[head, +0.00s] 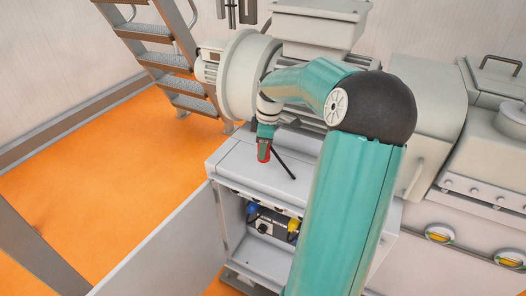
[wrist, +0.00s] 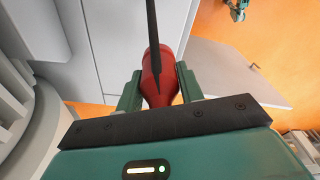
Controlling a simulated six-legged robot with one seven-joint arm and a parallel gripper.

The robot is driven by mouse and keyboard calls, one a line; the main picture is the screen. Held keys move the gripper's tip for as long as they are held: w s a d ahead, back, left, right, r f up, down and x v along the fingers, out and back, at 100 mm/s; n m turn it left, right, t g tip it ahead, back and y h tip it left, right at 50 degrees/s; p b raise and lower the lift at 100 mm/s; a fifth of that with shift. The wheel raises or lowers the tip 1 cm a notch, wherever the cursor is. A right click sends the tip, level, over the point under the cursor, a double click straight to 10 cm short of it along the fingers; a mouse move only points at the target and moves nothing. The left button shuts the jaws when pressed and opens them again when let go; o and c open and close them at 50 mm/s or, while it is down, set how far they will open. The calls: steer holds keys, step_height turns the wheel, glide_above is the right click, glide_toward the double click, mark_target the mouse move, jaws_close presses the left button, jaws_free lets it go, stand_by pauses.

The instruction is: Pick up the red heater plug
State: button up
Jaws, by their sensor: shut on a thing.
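The red heater plug (wrist: 160,75) is between the two green fingers of my gripper (wrist: 158,85) in the wrist view. The fingers are shut on its sides. A black cable (wrist: 153,30) runs from the plug across the wrist view. In the head view the red plug (head: 263,155) shows at the tip of my gripper (head: 264,142), above or at the top of the grey cabinet (head: 235,160). The cable lies to its right. I cannot tell whether the plug touches the cabinet top.
The cabinet front is open, with a blue plug (head: 252,210) and a yellow plug (head: 293,226) inside. Its door (head: 165,245) swings out to the left. A large grey machine (head: 250,75) stands behind. Metal stairs (head: 165,50) are at the back left. Orange floor (head: 80,170) is clear on the left.

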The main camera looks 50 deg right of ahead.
steer(key=s+a+r, duration=0.5)
steer(key=s+a, duration=0.2)
steer(key=shift+s+a+r, duration=0.15)
steer(key=shift+a+r, duration=0.15)
steer(key=shift+r, duration=0.05)
